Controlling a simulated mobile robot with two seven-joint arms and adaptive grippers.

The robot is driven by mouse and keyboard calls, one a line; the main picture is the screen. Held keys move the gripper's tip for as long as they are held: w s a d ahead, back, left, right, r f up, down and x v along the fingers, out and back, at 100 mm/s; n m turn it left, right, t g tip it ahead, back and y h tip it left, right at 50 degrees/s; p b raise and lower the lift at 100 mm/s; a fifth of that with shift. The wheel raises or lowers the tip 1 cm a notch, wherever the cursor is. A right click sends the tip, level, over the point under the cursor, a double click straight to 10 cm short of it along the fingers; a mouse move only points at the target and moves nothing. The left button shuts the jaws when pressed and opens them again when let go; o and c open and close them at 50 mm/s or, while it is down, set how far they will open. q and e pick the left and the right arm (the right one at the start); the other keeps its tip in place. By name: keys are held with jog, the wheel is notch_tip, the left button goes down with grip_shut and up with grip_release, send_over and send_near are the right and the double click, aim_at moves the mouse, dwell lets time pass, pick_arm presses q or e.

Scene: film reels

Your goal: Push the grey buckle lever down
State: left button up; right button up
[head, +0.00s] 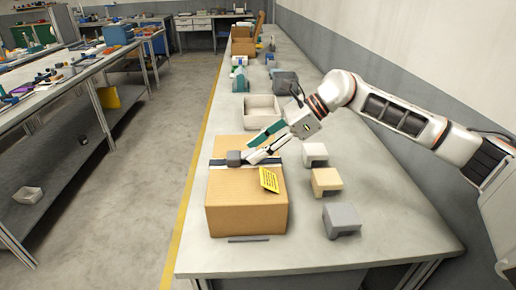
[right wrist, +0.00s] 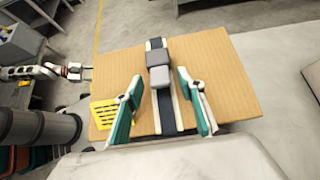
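A cardboard box (head: 245,205) lies on the bench with a dark, white-edged strap (head: 217,162) across its top. A grey buckle (head: 235,157) sits on the strap. In the right wrist view the buckle (right wrist: 155,48) has a lighter grey block, apparently its lever (right wrist: 160,77), on its near side. I cannot tell the lever's angle. My right gripper (head: 252,156) is just to the right of the buckle. In the right wrist view its two green-and-white fingers (right wrist: 159,77) are spread either side of the strap, with nothing held. My left gripper (right wrist: 75,72) appears small beside the box; its opening is unclear.
A yellow label (head: 269,180) is on the box's front right edge. White (head: 315,154), tan (head: 326,181) and grey (head: 342,218) blocks stand to the right. An open beige tray (head: 262,107) is behind the box. A thin grey strip (head: 248,239) lies in front.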

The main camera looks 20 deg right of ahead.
notch_tip(320, 180, up, 10)
dwell(0.5)
